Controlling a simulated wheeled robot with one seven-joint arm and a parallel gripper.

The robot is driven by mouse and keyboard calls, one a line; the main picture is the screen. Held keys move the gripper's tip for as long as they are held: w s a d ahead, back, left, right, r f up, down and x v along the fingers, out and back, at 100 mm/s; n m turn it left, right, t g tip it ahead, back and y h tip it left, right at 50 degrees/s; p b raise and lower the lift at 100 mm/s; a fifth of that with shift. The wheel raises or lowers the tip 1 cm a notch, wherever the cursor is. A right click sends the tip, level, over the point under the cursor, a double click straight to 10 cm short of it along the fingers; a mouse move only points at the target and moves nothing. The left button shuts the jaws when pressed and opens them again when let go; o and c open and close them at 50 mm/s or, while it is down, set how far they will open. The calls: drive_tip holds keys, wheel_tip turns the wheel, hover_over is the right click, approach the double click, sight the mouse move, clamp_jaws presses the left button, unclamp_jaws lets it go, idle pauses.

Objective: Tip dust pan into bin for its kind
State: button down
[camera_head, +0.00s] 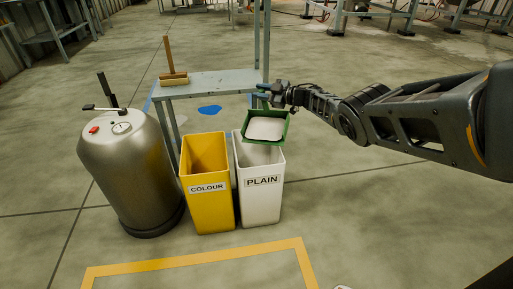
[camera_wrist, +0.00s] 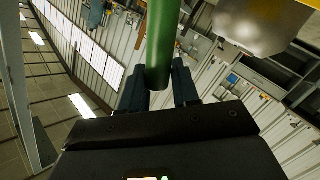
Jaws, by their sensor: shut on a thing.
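My gripper (camera_head: 274,94) is shut on the handle of a green dust pan (camera_head: 247,122). The pan holds a heap of white powder (camera_head: 266,128) and looks roughly level. It hangs over the back of the open top of a white bin (camera_head: 261,202) labelled PLAIN. A yellow bin (camera_head: 210,210) labelled COLOUR stands just left of the white one, also open. In the wrist view the green handle (camera_wrist: 163,40) is between my gripper's dark fingers (camera_wrist: 159,86); the pan's tray does not show clearly there. The pan hides part of the white bin's mouth.
A metal drum (camera_head: 135,175) with a gauge and a lever stands left of the yellow bin. Behind the bins is a grey bench (camera_head: 205,84) with a brush (camera_head: 172,70) at its left end.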

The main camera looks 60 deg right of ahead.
idle(0.4)
drive_tip(key=shift+w+d+f+b, duration=0.3)
drive_tip(key=shift+w+b, duration=0.25)
drive_tip(key=shift+b, duration=0.35)
drive_tip(key=w+b, duration=0.1)
drive_tip(key=w+d+n+g+b, duration=0.1)
drive_tip(key=b, duration=0.1)
drive_tip(key=shift+w+d+f+g+b, duration=0.15)
drive_tip(key=shift+w+f+g+b, duration=0.15)
drive_tip(key=shift+w+f+b, duration=0.1)
drive_tip(key=w+a+n+p, duration=0.1)
drive_tip(key=p, duration=0.1)
drive_tip(key=w+a+g+h+p, duration=0.1)
drive_tip(key=p, duration=0.1)
drive_tip(key=shift+a+f+n+p, duration=0.15)
drive_tip(key=shift+a+n+p, duration=0.1)
drive_tip(key=shift+n+p, duration=0.15)
